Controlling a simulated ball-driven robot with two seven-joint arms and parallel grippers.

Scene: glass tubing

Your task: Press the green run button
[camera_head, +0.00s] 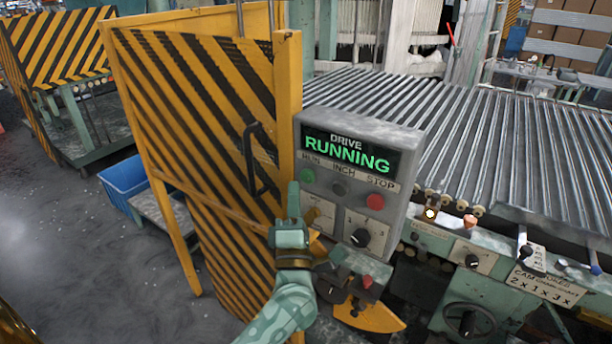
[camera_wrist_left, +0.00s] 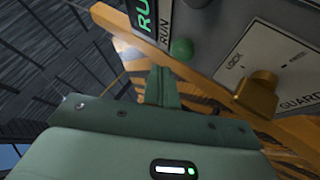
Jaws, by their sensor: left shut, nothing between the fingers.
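The green run button (camera_head: 307,176) sits at the left of a grey control box (camera_head: 408,132), under the label RUN. My right gripper is not in view.
A grey inch button (camera_head: 339,188) and a red stop button (camera_head: 375,202) are on the same panel. A yellow-and-black striped guard (camera_head: 200,110) with a handle stands close to the left. A black knob (camera_head: 360,237) sits below. A roller conveyor (camera_head: 470,120) extends behind.

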